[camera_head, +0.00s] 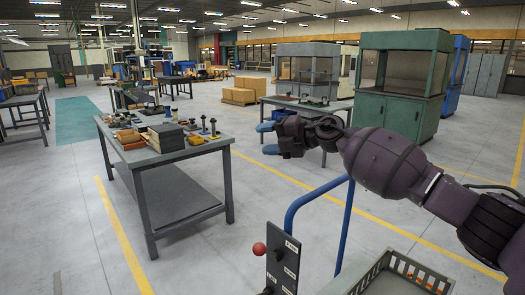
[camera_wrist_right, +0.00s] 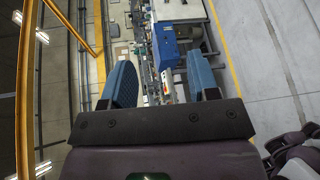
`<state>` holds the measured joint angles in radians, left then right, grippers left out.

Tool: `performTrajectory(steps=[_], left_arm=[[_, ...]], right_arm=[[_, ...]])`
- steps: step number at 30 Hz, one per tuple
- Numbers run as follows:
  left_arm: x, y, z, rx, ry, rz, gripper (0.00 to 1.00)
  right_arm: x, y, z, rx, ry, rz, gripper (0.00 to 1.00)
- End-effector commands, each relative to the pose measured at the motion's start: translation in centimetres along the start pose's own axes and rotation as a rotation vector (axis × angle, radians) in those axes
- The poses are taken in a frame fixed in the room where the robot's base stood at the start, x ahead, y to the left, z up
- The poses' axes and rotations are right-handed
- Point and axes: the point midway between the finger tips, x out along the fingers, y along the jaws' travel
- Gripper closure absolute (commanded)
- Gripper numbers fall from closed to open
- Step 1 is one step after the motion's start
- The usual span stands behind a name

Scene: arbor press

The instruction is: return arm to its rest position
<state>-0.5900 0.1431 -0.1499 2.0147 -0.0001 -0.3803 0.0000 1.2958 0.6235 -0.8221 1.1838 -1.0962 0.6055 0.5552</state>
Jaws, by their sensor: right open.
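My right arm (camera_head: 385,160) comes in from the right in the head view. It reaches left across the picture at about mid-height. My right gripper (camera_head: 267,138) has blue finger pads held apart with nothing between them. In the right wrist view the right gripper (camera_wrist_right: 162,85) also shows its two blue fingers spread wide and empty. In the head view it appears in front of the open floor and to the right of the near workbench (camera_head: 180,205), apart from it. My left arm and gripper are not in view.
The workbench carries a dark box (camera_head: 167,138), wooden trays and several small posts. In front stand a blue tube frame (camera_head: 292,212), a black panel (camera_head: 283,262) with a red knob (camera_head: 259,249), and a grey crate (camera_head: 405,266). A green cabinet (camera_head: 395,115) stands behind my arm.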

Motion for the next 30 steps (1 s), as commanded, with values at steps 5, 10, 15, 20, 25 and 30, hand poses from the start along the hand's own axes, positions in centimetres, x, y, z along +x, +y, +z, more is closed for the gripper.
performTrajectory(steps=[5, 10, 15, 20, 25, 30], left_arm=[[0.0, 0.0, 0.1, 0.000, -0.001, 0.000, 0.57], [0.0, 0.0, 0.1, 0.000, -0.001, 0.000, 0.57], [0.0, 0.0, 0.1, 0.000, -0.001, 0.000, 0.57], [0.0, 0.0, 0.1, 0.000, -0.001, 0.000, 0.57], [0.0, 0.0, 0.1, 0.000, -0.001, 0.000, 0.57], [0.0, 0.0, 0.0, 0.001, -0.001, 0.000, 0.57]], right_arm=[[0.6, -0.5, -3.7, 0.171, -0.079, 0.312, 0.45], [-0.9, -3.3, -5.4, 0.376, -0.197, 0.471, 0.45], [-3.1, -7.7, -6.7, 0.596, -0.325, 0.552, 0.45], [-5.6, -12.7, -8.3, 0.804, -0.441, 0.581, 0.45], [-8.7, -18.4, -10.7, 1.018, -0.555, 0.584, 0.45], [-12.0, -24.0, -13.8, 1.222, -0.659, 0.574, 0.45]])
